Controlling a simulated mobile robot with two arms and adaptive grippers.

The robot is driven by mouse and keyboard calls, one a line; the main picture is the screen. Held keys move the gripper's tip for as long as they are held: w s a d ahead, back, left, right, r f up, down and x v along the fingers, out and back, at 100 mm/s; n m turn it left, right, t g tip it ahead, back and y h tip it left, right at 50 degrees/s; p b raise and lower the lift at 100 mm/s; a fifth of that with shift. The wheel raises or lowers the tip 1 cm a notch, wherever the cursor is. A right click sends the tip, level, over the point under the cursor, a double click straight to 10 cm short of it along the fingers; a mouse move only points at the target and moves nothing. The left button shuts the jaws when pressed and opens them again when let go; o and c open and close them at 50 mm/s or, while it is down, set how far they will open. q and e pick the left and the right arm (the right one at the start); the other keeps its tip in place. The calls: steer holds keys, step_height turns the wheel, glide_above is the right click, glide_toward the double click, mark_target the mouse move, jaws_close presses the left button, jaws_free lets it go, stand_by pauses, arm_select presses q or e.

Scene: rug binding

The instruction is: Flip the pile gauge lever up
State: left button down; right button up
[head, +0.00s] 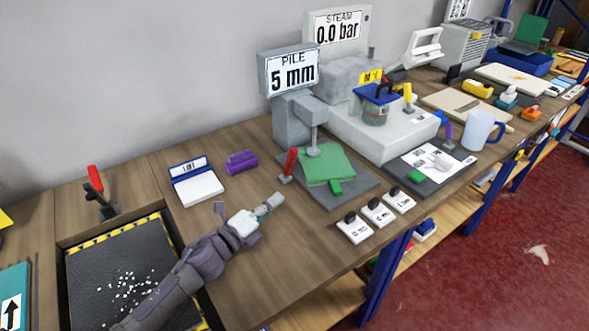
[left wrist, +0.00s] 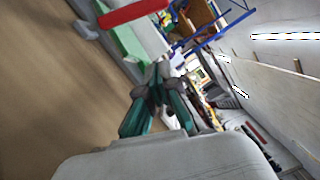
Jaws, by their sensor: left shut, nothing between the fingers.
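The pile gauge (head: 293,122) is a grey stand with a display reading "PILE 5 mm". Its foot presses on a green rug piece (head: 330,163) on a dark base plate. A red-handled lever (head: 290,163) stands at the base's left corner, rising steeply and leaning slightly right. The red handle (left wrist: 133,12) also shows at the top of the left wrist view, beside the green piece (left wrist: 122,42). My left gripper (head: 272,203) is shut and empty, in front of and below the lever in the picture, apart from it. My right gripper is out of view.
Another red-handled lever (head: 95,180) stands behind a black tray (head: 78,268) at left. A small white scale (head: 198,188) and a purple block (head: 241,162) lie left of the gauge. Labelled white switch blocks (head: 377,211) line the front edge. A steam unit (head: 385,130) stands behind right.

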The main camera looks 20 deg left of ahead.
mark_target(290, 162)
arm_select(q)
steer(key=shift+s+r, duration=0.25)
steer(key=shift+s, duration=0.05)
steer(key=x, duration=1)
steer(key=shift+w+b, duration=0.3)
steer(key=shift+w, duration=0.1)
steer(key=w+a, duration=0.1)
steer(key=a+r, duration=0.1)
steer(key=a, duration=0.1)
steer(key=shift+w+r, duration=0.1)
steer(key=shift+w, duration=0.3)
steer(key=shift+r+p, duration=0.15)
steer(key=shift+p, duration=0.15)
